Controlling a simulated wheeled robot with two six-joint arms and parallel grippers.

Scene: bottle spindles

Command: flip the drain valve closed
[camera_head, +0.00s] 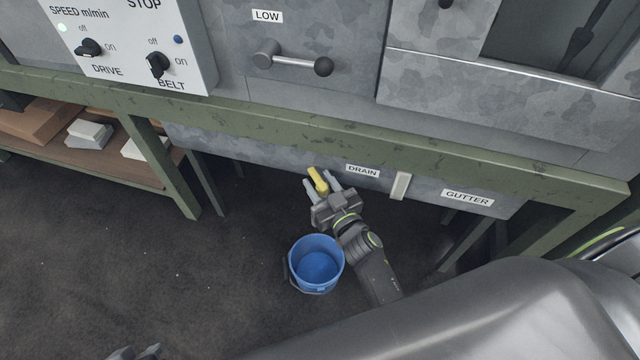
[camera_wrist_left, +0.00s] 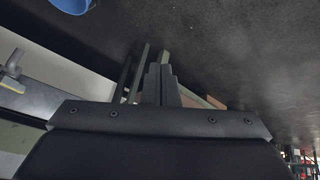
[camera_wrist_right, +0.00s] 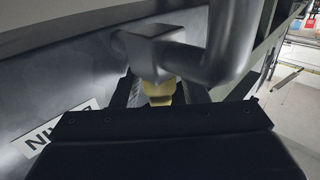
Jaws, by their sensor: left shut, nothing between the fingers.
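The drain valve's yellow handle (camera_head: 317,180) sits under the green bench, left of the DRAIN label (camera_head: 362,171). My right gripper (camera_head: 321,184) is open, with one finger on each side of the handle. In the right wrist view the yellow handle (camera_wrist_right: 160,91) shows between the two fingers (camera_wrist_right: 162,95), below the grey valve body and bent pipe (camera_wrist_right: 158,52). Whether a finger touches the handle I cannot tell. My left gripper (camera_head: 136,352) is at the bottom edge of the head view. In the left wrist view its fingers (camera_wrist_left: 160,82) are shut and empty.
A blue bucket (camera_head: 317,265) stands on the dark floor beneath the valve. The green bench rail (camera_head: 300,130) crosses above my right gripper. A GUTTER label (camera_head: 467,198) and a pale tab (camera_head: 400,186) are to the right. A shelf with boxes (camera_head: 90,133) is at left.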

